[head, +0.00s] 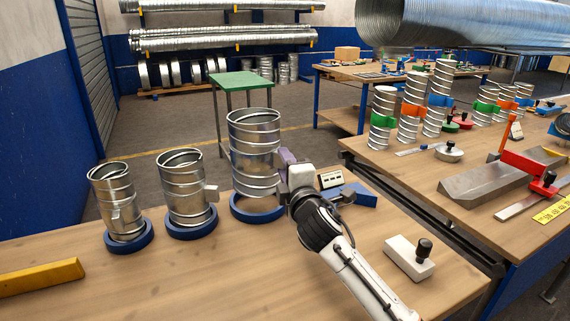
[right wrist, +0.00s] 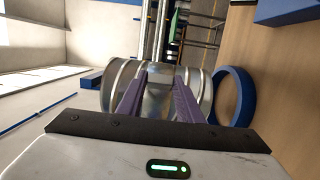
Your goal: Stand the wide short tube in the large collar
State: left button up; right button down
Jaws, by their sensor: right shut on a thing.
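The wide short tube (head: 254,150) is a ribbed shiny metal cylinder held upright above the large blue collar (head: 258,216). My right gripper (head: 287,172) is at its right side with purple fingers shut on it, seemingly by a grey tab (right wrist: 158,91). In the right wrist view the tube (right wrist: 121,82) lies sideways in the picture, and the collar (right wrist: 246,97) is just beyond its lower end. A gap with table wood inside the ring shows under the tube in the head view. My left gripper is not in view.
To the left, a middle tube (head: 185,178) and a narrow tube (head: 112,195) stand in blue collars, the narrow one tilted. A yellow bar (head: 40,277) lies far left. A white block with a black knob (head: 409,258) and a blue block (head: 349,194) lie right.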

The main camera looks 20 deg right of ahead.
jog(key=shift+f+b, duration=0.5)
jog(key=shift+f, duration=0.3)
jog(key=shift+f+b, duration=1.8)
jog(key=shift+f, duration=0.85)
jog(key=c, duration=1.2)
grip_release()
jog(key=s, duration=0.3)
jog(key=s+a, duration=0.1)
jog(key=s, duration=0.6)
jog(key=shift+s+a, duration=0.1)
jog(key=shift+a, duration=0.15)
